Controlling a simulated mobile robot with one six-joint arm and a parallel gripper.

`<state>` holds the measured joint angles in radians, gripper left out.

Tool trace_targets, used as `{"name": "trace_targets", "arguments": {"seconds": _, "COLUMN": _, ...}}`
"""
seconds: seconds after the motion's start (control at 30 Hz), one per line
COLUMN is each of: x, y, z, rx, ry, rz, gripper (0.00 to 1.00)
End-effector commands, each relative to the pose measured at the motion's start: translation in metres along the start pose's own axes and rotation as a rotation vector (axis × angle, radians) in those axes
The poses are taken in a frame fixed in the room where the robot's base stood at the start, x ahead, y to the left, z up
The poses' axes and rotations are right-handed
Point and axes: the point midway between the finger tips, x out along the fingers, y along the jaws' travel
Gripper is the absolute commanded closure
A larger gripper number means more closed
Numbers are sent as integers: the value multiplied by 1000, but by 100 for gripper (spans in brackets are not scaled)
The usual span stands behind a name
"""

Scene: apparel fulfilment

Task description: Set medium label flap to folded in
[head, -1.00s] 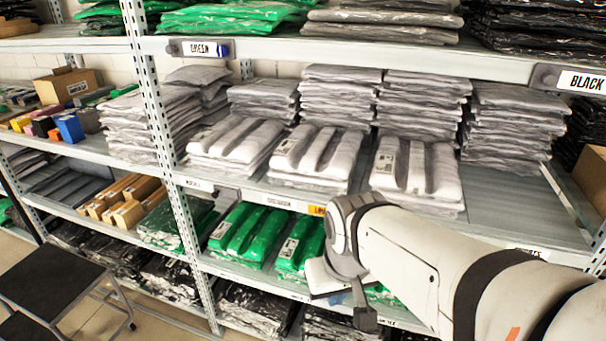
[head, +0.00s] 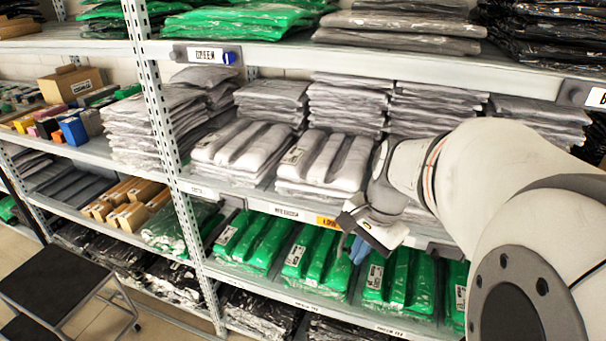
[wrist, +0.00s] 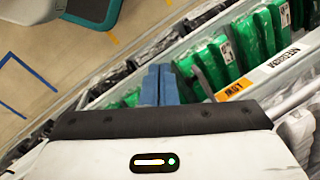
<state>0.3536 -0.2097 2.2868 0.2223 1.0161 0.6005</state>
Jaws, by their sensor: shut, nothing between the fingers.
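A white label (head: 283,211) sits on the edge of the middle shelf, beside a small orange tag (head: 327,222). In the wrist view a white label (wrist: 283,58) shows next to the orange tag (wrist: 236,88). The lettering is too small to read surely as medium, and I cannot tell how any flap stands. My gripper (head: 358,250) is in front of the shelf edge, just right of and below the orange tag. Its blue fingers (wrist: 160,85) are together and empty, apart from the label in the wrist view.
Grey garment packs (head: 325,165) are stacked on the shelf above the label. Green packs (head: 313,258) lie on the shelf below. A metal upright (head: 165,130) stands at left. A dark step stool (head: 55,285) is at lower left. The aisle floor is open.

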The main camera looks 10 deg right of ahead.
Motion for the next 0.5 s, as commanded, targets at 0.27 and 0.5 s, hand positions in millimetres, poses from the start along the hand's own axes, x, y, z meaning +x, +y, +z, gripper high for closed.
{"name": "trace_targets", "arguments": {"seconds": 0.27, "x": -24, "y": 17, "z": -95, "rx": 836, "ry": -156, "rz": -69, "gripper": 100}}
{"name": "trace_targets", "arguments": {"seconds": 0.5, "x": -28, "y": 26, "z": -118, "rx": 1043, "ry": -203, "rz": -87, "gripper": 100}}
